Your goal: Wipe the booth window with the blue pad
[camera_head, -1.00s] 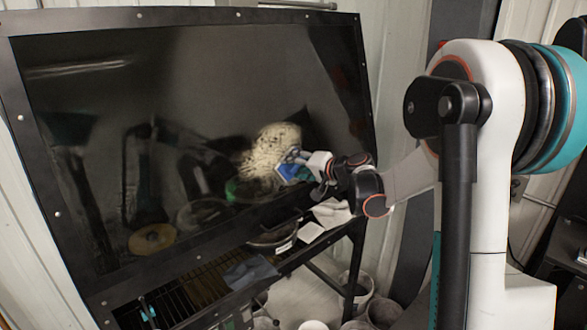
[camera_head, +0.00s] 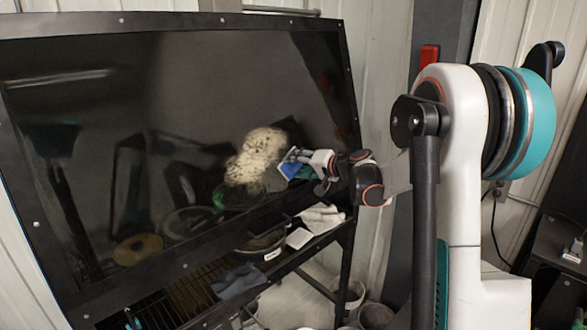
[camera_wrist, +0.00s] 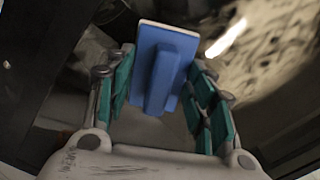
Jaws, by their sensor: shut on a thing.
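The booth window (camera_head: 100,120) is a large dark glossy panel in a black bolted frame, tilted, filling the left of the head view. A cream, speckled patch (camera_head: 257,155) shows on its right half; it also shows at upper right in the wrist view (camera_wrist: 285,45). My gripper (camera_head: 303,164), with teal finger pads, is shut on the handle of the blue pad (camera_head: 289,169). The pad is at the right edge of the patch, facing the glass. In the wrist view the blue pad (camera_wrist: 165,48) sits between the fingers. I cannot tell whether it touches the glass.
Below the window is a shelf with a wire rack (camera_head: 195,290), a dark blue-grey cloth (camera_head: 243,281), a round pan-like container (camera_head: 262,243), a white block (camera_head: 299,238) and a pale cloth (camera_head: 321,217). Pale buckets (camera_head: 376,316) stand on the floor underneath. A dark post (camera_head: 400,240) stands right of the window.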

